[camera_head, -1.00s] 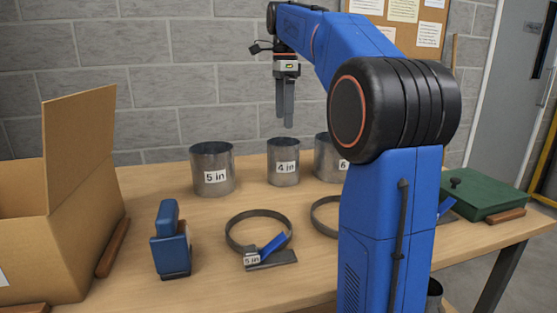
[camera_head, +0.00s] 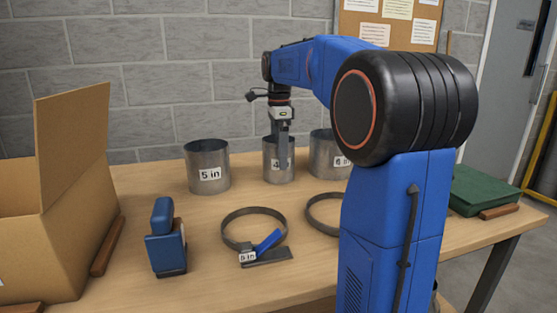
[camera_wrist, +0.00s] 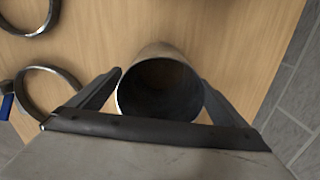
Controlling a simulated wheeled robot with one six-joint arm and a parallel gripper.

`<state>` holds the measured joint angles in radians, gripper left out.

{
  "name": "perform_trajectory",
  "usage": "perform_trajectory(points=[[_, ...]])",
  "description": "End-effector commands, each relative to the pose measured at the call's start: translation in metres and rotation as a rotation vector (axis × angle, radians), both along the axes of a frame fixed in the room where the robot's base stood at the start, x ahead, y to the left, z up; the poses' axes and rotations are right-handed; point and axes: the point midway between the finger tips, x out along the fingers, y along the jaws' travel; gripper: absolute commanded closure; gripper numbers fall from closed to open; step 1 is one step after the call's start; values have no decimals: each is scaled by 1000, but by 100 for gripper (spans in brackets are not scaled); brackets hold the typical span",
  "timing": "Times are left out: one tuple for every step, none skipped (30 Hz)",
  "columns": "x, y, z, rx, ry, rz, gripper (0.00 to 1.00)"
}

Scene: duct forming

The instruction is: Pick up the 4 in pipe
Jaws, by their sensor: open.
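The 4 in pipe (camera_head: 271,168) is a short grey metal cylinder standing upright on the table, between two wider pipes. Its label is partly hidden behind my gripper in the head view. My gripper (camera_head: 281,150) points down at the pipe and overlaps its upper part there. In the wrist view, the pipe's open round mouth (camera_wrist: 160,92) lies between the two spread fingers of my gripper (camera_wrist: 163,90). The fingers are open on either side of the rim, and I cannot tell whether either touches it.
The 5 in pipe (camera_head: 207,172) stands to the left, and another wider pipe (camera_head: 328,160) stands close on the right. Clamp rings (camera_head: 254,226) lie in front. A blue device (camera_head: 165,240) and an open cardboard box (camera_head: 75,220) are at the left.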

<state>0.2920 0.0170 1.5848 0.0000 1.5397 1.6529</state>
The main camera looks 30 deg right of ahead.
Motion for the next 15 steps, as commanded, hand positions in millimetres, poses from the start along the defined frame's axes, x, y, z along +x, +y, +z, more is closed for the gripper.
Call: perform_trajectory(points=[[0, 0, -8, 1, 2, 0, 3], [0, 0, -12, 1, 2, 0, 3], [0, 0, -17, 1, 2, 0, 3], [0, 0, -21, 1, 2, 0, 3], [0, 0, -24, 1, 2, 0, 3], [0, 0, -27, 0, 1, 0, 3], [0, 0, -28, 0, 1, 0, 3], [1, 0, -30, 0, 1, 0, 3], [1, 0, -31, 0, 0, 0, 3], [1, 0, -32, 0, 0, 0, 3], [1, 0, -32, 0, 0, 0, 3], [1, 0, -32, 0, 0, 0, 3], [1, 0, -32, 0, 0, 0, 3], [1, 0, -32, 0, 0, 0, 3], [1, 0, -32, 0, 0, 0, 3]])
